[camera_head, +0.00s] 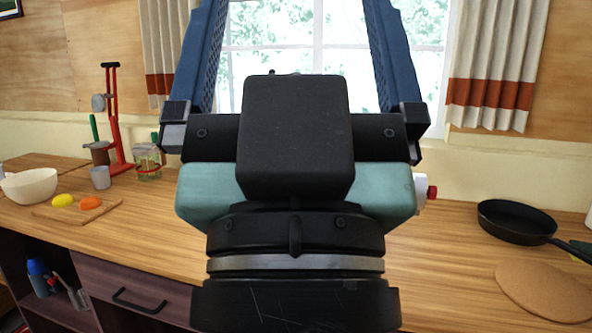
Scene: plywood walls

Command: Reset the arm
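My gripper (298,30) fills the middle of the head view, close to the camera. Its two blue fingers point up and stand wide apart, one on each side of its dark body. Only the window shows between them, so it is open and holds nothing visible. The upper ends of the fingers run out of the top of the picture. The rest of my arm below the wrist is mostly out of view.
Behind my gripper runs a wooden counter (440,262). On its left are a cream bowl (29,186), a cutting board (75,213) with yellow and orange items, a grey cup (100,178) and a red stand (114,120). On its right are a black pan (515,221) and a cork mat (545,290).

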